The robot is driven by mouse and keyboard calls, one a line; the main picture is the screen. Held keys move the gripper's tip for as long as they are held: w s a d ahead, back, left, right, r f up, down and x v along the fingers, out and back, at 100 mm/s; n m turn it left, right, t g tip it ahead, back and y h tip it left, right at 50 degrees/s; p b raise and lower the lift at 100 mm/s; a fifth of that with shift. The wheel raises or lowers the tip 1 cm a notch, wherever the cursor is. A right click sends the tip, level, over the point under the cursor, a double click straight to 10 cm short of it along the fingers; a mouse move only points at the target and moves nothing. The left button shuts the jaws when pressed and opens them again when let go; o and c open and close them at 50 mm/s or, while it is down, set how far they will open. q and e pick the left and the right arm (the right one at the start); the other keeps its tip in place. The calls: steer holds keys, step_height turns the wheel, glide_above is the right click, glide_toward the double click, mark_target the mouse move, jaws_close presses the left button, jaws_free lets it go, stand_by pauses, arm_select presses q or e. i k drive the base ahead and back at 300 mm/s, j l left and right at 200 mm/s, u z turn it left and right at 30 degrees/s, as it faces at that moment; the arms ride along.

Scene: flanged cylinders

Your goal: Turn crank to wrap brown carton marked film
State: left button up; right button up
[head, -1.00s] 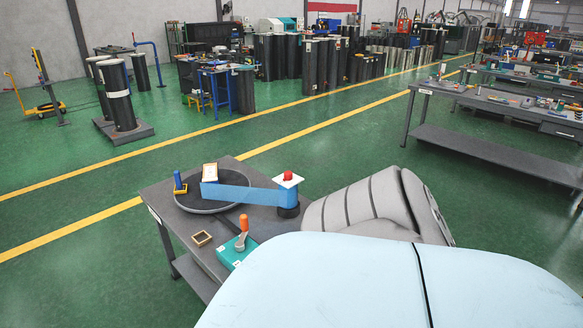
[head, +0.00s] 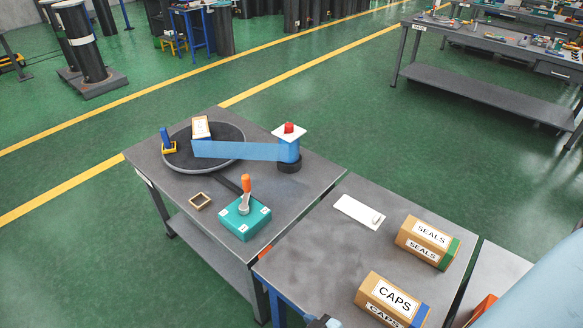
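A small brown carton (head: 201,127) with a pale label stands on the round dark turntable (head: 225,161); its marking is too small to read. A blue film band (head: 245,151) runs from the carton's side to an upright blue roll (head: 288,154) with a white plate and red knob on top. The crank (head: 245,196) has a grey arm and an upright orange handle and sits on a teal box (head: 243,217) in front of the turntable.
A blue post on a yellow base (head: 167,142) stands at the turntable's left edge. On the nearer table are cartons marked SEALS (head: 428,241) and CAPS (head: 393,299) and a white card (head: 359,212).

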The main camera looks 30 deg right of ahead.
mark_target(243, 209)
steer(key=i+j+z, duration=0.75)
steer(key=k+j, duration=0.05)
